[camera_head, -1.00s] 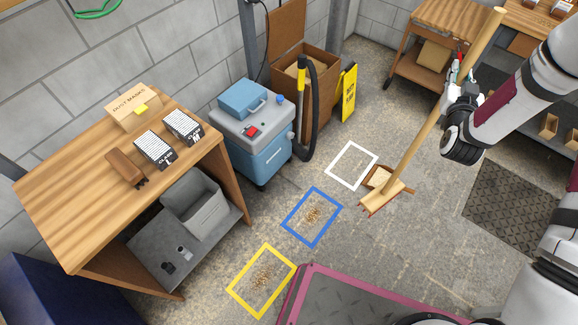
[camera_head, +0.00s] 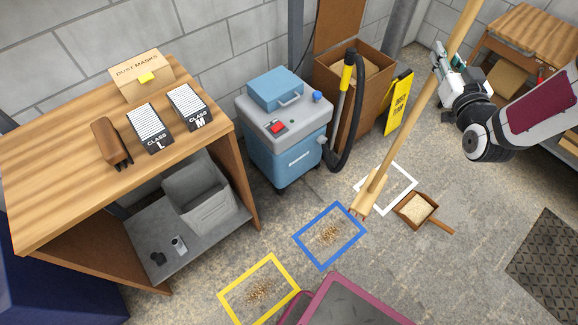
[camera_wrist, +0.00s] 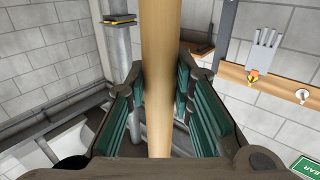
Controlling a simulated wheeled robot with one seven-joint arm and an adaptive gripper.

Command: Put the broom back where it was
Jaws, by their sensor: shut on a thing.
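The broom (camera_head: 407,131) has a long wooden handle and a wooden head. It is tilted, with its top toward the upper right. Its head (camera_head: 370,193) is low, over the edge between the blue square and the white square; I cannot tell whether it touches the floor. My gripper (camera_head: 441,66) is shut on the handle's upper part. In the wrist view the handle (camera_wrist: 160,80) runs upright between the green-padded fingers. A dustpan (camera_head: 416,209) with pale debris lies on the floor right of the white square.
A blue floor square (camera_head: 331,236) and a yellow one (camera_head: 259,291) each hold brown debris. The white square (camera_head: 401,178) looks free of debris. A blue vacuum (camera_head: 283,130), a yellow sign (camera_head: 398,104) and a workbench (camera_head: 62,190) stand near the wall.

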